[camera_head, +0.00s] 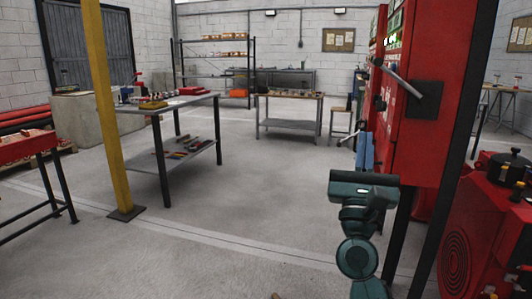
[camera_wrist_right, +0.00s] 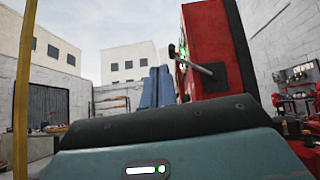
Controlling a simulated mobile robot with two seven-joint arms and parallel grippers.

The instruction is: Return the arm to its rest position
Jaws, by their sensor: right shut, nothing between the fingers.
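My right arm comes up from the bottom of the head view, right of the middle. My right gripper (camera_head: 364,150) points away from me, its blue fingers together and empty, beside the red control cabinet (camera_head: 412,140). In the wrist view the gripper's blue fingers (camera_wrist_right: 156,88) stand side by side above the dark edge of the wrist housing. The cabinet's lever handle (camera_head: 402,80) sticks out to the left above the gripper, and it also shows in the wrist view (camera_wrist_right: 200,65). No contact between gripper and cabinet shows. My left gripper is out of view.
A red pump engine (camera_head: 485,230) stands at the lower right. A yellow post (camera_head: 103,110) and a grey workbench (camera_head: 190,104) stand at the left. A red table (camera_head: 25,147) is at the left edge. The floor in the middle is clear.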

